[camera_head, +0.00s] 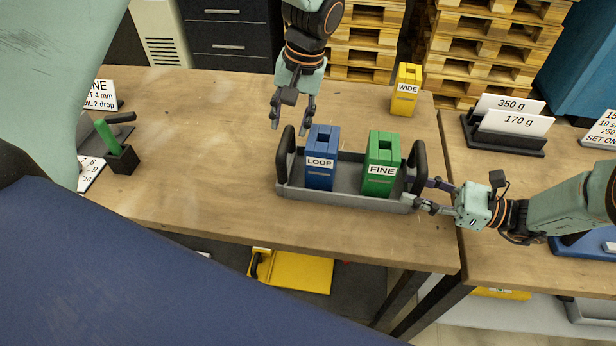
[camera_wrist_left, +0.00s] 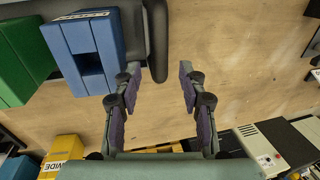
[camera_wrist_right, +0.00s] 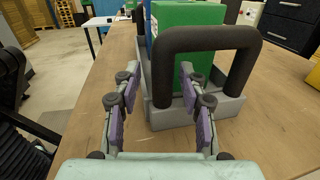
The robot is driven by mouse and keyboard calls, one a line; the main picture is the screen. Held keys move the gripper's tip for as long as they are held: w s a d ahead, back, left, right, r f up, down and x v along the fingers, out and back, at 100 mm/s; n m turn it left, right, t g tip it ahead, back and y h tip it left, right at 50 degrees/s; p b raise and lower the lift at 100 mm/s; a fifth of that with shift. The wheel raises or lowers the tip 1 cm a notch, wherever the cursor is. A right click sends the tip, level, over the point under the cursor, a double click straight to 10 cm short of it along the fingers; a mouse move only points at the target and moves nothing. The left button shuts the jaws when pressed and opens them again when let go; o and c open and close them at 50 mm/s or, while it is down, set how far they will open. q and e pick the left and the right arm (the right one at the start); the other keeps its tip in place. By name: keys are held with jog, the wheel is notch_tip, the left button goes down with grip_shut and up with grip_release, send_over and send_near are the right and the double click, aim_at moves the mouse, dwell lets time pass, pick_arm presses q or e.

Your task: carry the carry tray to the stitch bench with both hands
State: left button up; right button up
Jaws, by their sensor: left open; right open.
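The grey carry tray (camera_head: 345,195) stands on the wooden table with a dark upright handle at each end. It holds a blue LOOP box (camera_head: 321,158) and a green FINE box (camera_head: 381,164). My right gripper (camera_head: 424,195) is open at the tray's right end, close to the right handle (camera_head: 418,168). In the right wrist view the handle (camera_wrist_right: 208,40) rises just ahead of the fingers; contact cannot be told.
A yellow WIDE box (camera_head: 406,90) stands at the table's back right. A black block with a green-handled tool (camera_head: 122,158) is at the left. A second table at the right bears a black stand with weight cards (camera_head: 505,134).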

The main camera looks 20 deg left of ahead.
jog(key=shift+d, duration=0.25)
jog(key=d, duration=0.6)
jog(key=shift+w, duration=0.25)
pick_arm(q)
notch_tip(320, 180, up, 8)
jog(key=d, duration=0.1)
jog(key=shift+w+d+f, duration=0.15)
jog(key=shift+d+f, duration=0.05)
pick_arm(e)
jog(key=shift+d, duration=0.5)
pick_arm(q)
jog(key=shift+w, duration=0.1)
pick_arm(e)
jog(key=shift+s+f, duration=0.1)
jog(key=shift+s, duration=0.05)
